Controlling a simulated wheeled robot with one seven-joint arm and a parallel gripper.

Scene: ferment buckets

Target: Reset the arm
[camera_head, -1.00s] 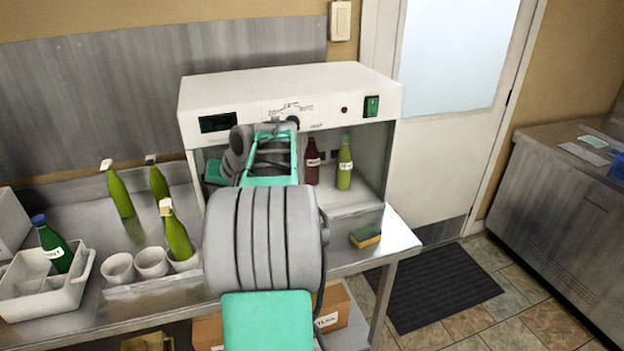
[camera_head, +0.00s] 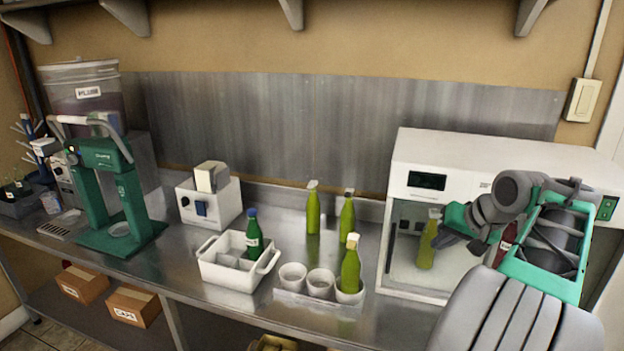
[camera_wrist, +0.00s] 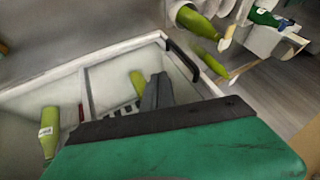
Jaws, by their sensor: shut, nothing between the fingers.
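My arm reaches in from the lower right of the head view. My gripper (camera_head: 446,238) is at the open front of the white cabinet (camera_head: 415,150), beside a yellow-green bottle (camera_head: 427,246) standing inside. A dark red bottle (camera_head: 507,240) shows partly behind my arm. In the wrist view, my gripper's dark fingers (camera_wrist: 157,92) are together and hold nothing. One green bottle (camera_wrist: 48,132) stands at the left there, and another (camera_wrist: 138,82) shows just beyond the fingers, inside the cabinet.
Outside the cabinet stand two light green bottles (camera_head: 313,208) (camera_head: 347,214). A third (camera_head: 350,265) sits in a cup of a holder (camera_head: 300,300). A white tray (camera_head: 225,272) holds a dark green bottle (camera_head: 253,236). A green capping machine (camera_head: 115,190) stands at the left. Bare counter lies between.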

